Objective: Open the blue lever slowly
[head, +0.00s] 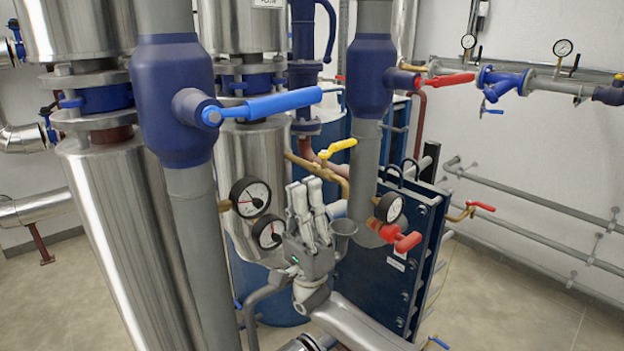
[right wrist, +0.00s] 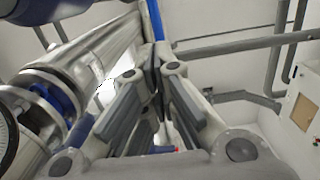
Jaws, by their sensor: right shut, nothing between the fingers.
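The blue lever (head: 270,106) is a long bright blue handle on the dark blue valve body (head: 172,90) of the large grey pipe at left. It points to the right and slightly up in the head view. My right gripper (head: 308,190) is below and to the right of the lever, fingers pointing up, apart from it. Its fingers are shut and hold nothing. In the right wrist view the fingers of my right gripper (right wrist: 157,55) meet near the top middle. A blue bar (right wrist: 154,20) shows just beyond the tips; it looks like the lever. My left gripper is not in view.
Pressure gauges (head: 250,197) stand left of my right gripper, with another gauge (head: 390,207) to its right. A yellow lever (head: 338,148) is just above it. A red lever (head: 445,80) is on the right-hand pipe.

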